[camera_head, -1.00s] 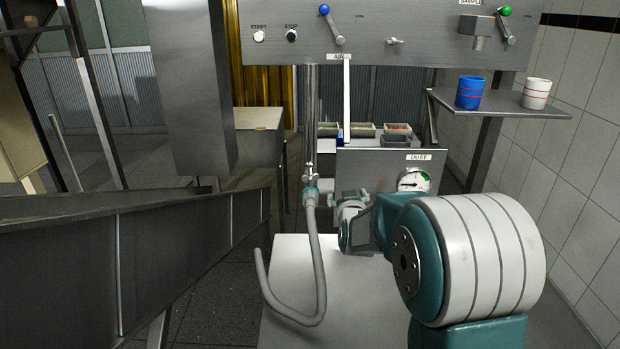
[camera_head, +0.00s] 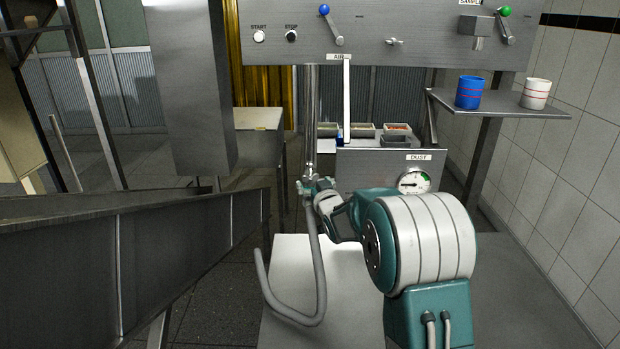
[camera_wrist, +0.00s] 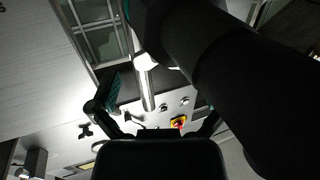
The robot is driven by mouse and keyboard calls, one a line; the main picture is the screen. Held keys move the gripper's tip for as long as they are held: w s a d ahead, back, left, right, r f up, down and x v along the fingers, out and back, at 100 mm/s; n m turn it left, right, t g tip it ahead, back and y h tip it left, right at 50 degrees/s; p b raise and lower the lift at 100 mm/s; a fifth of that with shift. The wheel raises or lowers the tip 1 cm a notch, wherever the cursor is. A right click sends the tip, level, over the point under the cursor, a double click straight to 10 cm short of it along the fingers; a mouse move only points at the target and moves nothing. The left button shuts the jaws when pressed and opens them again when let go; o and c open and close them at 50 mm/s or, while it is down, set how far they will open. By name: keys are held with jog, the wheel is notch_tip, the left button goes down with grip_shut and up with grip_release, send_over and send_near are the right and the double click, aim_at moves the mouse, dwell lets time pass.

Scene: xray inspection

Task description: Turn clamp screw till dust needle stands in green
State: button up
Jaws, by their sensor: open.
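The DUST gauge (camera_head: 414,182) sits on a grey panel. Its dark needle seems to lie toward the left, with green on the right side of the dial, but it is small. A bright metal pipe (camera_head: 311,120) comes down to a clamp fitting (camera_head: 308,188), where the grey hose (camera_head: 318,262) joins. My gripper (camera_head: 318,192) is at this fitting, overlapping it in the head view; contact cannot be told. The clamp screw is not clear. In the wrist view my gripper (camera_wrist: 157,112) has its fingers spread, with the shiny pipe (camera_wrist: 146,88) showing between them.
A large dark cylinder (camera_wrist: 225,85) crosses the wrist view close up. A metal chute (camera_head: 150,250) fills the left. A blue cup (camera_head: 469,93) and a white cup (camera_head: 536,93) stand on a right shelf (camera_head: 510,107). Small trays (camera_head: 362,131) stand behind the gauge panel.

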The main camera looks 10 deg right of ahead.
jog(key=shift+w+a, duration=0.15)
jog(key=shift+w, duration=0.6)
jog(key=shift+w+a, duration=0.1)
jog(key=shift+w, duration=0.6)
jog(key=shift+c, duration=0.3)
jog(key=c, duration=1)
jog(key=shift+m+h, duration=0.5)
jog(key=shift+h, duration=0.3)
